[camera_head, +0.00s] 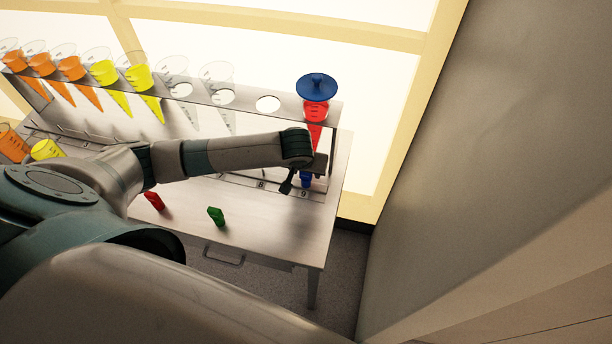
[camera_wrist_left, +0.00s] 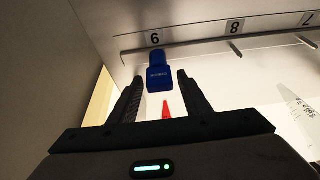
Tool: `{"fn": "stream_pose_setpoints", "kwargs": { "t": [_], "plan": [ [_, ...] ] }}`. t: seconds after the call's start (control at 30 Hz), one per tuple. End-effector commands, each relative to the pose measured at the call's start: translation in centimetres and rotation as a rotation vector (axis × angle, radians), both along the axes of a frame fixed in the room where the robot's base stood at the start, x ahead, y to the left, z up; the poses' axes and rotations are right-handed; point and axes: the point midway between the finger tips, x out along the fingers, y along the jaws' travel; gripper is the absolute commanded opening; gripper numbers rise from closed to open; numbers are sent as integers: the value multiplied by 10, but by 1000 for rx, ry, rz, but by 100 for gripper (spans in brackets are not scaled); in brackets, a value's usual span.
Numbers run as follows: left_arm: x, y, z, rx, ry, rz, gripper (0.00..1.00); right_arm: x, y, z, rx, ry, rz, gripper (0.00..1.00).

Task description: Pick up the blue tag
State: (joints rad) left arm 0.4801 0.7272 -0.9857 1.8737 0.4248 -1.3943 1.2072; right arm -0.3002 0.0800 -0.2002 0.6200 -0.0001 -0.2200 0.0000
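The blue tag (camera_head: 306,181) is at the front rail of the shelf by the number 9, below the red cone. In the left wrist view the blue tag (camera_wrist_left: 157,76) shows upside down beside the 9 label. My left gripper (camera_head: 290,186) reaches in from the left, close to the tag. In its wrist view the left gripper (camera_wrist_left: 159,82) is open, with a finger on either side of the tag and gaps between them. I cannot tell how deep the tag sits between the fingers. My right gripper is not in view.
A red tag (camera_head: 153,200) and a green tag (camera_head: 216,216) lie on the table (camera_head: 285,228). A red cone (camera_head: 316,110) with a blue lid (camera_head: 317,86) stands in the rack (camera_head: 245,97) above. Orange, yellow and clear cones fill its left part. A wall (camera_head: 480,190) is at right.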

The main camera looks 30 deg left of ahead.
Motion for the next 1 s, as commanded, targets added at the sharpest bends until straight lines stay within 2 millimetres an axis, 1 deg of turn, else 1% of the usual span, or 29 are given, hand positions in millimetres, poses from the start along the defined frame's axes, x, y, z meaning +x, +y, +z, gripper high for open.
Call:
{"fn": "stream_pose_setpoints", "kwargs": {
  "t": [0.03,0.07,0.1,0.13,0.43,0.57,0.73,0.87,0.9,1.0],
  "plan": [
    [0,0,0,0,0,0,30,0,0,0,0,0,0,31],
    [0,0,0,0,0,0,23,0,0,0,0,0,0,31],
    [0,0,0,0,0,0,13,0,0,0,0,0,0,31],
    [0,0,0,0,0,0,8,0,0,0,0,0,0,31],
    [0,0,1,0,0,0,8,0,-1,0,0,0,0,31],
    [0,0,5,-1,-1,1,8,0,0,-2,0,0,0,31],
    [0,0,20,0,-2,0,8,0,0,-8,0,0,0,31],
    [1,0,40,-2,-5,-1,8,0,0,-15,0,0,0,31],
    [-2,-10,44,-4,-2,-5,8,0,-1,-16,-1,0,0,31],
    [-9,-28,55,-5,-2,-5,8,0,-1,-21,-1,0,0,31]
  ]
}}
